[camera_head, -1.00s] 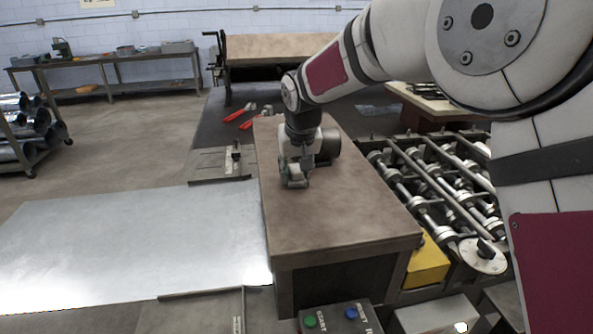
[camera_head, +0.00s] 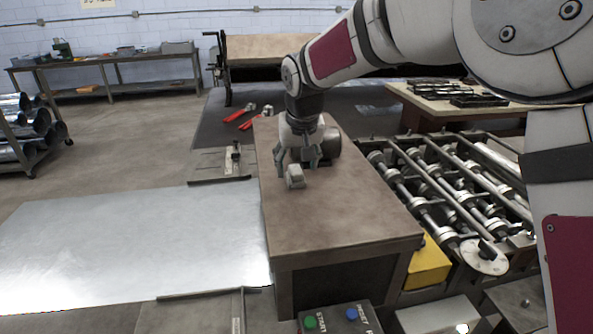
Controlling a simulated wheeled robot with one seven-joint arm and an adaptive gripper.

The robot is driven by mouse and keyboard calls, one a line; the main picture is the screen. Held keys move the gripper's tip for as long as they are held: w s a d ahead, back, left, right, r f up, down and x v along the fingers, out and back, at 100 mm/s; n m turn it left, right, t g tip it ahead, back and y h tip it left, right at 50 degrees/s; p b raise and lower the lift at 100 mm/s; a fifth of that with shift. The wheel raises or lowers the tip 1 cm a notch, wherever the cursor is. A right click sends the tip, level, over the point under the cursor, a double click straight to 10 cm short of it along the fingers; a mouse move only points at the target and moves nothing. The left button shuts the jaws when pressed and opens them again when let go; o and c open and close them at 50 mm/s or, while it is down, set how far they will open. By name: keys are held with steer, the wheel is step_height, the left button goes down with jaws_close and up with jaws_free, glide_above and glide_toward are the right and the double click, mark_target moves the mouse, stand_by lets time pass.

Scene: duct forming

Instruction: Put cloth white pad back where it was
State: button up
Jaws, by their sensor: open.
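A small white-grey block-like thing, which looks like the cloth white pad (camera_head: 295,177), rests on the brown-topped cabinet (camera_head: 335,220), near its left edge. My gripper (camera_head: 297,168) points down just behind and above it, with its fingers spread apart. The pad lies between or just in front of the fingertips; I cannot tell whether they touch it. A grey rounded motor-like part (camera_head: 329,142) stands on the cabinet right behind my gripper and is partly hidden by it.
A roller machine (camera_head: 450,190) stands right of the cabinet, with a yellow box (camera_head: 427,263) at its front. A shiny metal sheet (camera_head: 130,240) lies to the left. Red-handled tools (camera_head: 245,118) lie behind. The cabinet's front top is clear.

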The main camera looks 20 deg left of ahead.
steer(key=b+v, duration=0.1)
steer(key=v, duration=0.8)
steer(key=s+d+r+m, duration=0.1)
steer(key=s+d+r, duration=0.15)
steer(key=d, duration=0.45)
steer(key=s+d+r+m+h, duration=0.1)
steer(key=s+d, duration=0.3)
steer(key=d, duration=0.3)
steer(key=s+d+r, duration=0.1)
steer(key=s+d, duration=0.3)
steer(key=d, duration=0.3)
steer(key=s+d+f+m, duration=0.1)
steer(key=s+d+f, duration=0.2)
steer(key=s+d, duration=0.3)
steer(key=s+d+f+m+t+h, duration=0.1)
steer(key=s+d+f+m, duration=0.1)
steer(key=s+d, duration=0.5)
steer(key=s+f, duration=0.1)
steer(key=s, duration=0.3)
steer(key=shift+w, duration=0.1)
